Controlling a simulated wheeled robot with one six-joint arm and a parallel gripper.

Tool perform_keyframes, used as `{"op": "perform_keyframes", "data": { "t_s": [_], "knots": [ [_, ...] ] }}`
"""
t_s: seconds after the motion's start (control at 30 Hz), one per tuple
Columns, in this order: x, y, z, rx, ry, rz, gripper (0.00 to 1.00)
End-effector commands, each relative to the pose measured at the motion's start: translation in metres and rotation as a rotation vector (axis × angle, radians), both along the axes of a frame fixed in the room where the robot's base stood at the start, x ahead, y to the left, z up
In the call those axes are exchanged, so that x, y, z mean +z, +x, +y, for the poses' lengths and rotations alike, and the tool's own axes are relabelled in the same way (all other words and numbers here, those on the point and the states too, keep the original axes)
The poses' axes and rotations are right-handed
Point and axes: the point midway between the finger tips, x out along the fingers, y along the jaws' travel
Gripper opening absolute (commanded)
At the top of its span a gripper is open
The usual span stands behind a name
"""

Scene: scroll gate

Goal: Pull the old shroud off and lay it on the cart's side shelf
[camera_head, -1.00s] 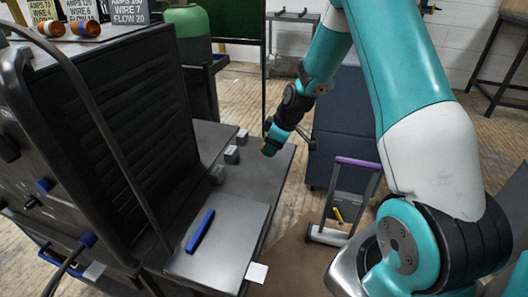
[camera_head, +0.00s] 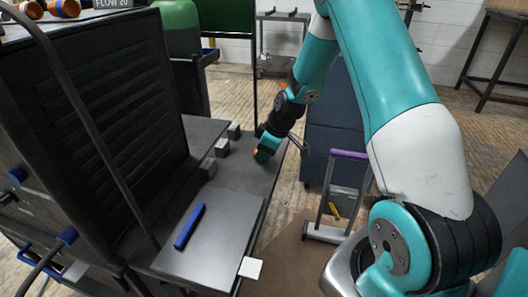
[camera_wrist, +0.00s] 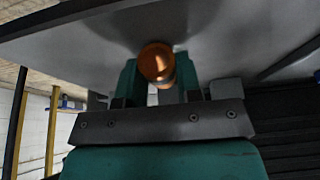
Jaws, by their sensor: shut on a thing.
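My gripper (camera_wrist: 160,82) is shut on a copper-orange round piece, the shroud (camera_wrist: 156,62), seen end-on between the two green fingers in the wrist view. In the head view my gripper (camera_head: 265,152) hangs low over the far end of the dark grey side shelf (camera_head: 243,178), with a bit of orange showing at its tip. I cannot tell whether the shroud touches the shelf. A grey surface fills the upper part of the wrist view, close to the shroud.
Small grey blocks (camera_head: 221,147) line the shelf's inner side. A lighter plate (camera_head: 222,235) nearer me carries a blue bar (camera_head: 189,226). Orange cylinders (camera_head: 64,8) stand on the welder cart (camera_head: 100,110). A purple-handled frame (camera_head: 349,155) stands right of the shelf.

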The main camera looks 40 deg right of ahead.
Motion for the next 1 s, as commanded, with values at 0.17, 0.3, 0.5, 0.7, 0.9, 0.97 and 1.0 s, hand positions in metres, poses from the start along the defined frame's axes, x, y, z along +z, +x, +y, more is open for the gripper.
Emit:
{"op": "perform_keyframes", "data": {
  "t_s": [0.17,0.3,0.5,0.7,0.9,0.97,1.0],
  "knots": [
    [0.001,0.0,0.0,0.0,0.0,0.0,0.46],
    [0.001,0.0,0.0,0.0,0.0,0.0,0.62],
    [0.001,0.0,0.0,0.0,0.0,0.0,0.62],
    [0.021,-0.005,-0.005,-0.003,0.0,-0.001,0.62],
    [0.067,-0.019,-0.017,-0.003,-0.003,-0.003,0.62],
    [0.082,-0.024,-0.02,-0.003,-0.002,-0.004,0.62],
    [0.091,-0.028,-0.023,-0.004,-0.002,-0.004,0.62]
  ]
}}
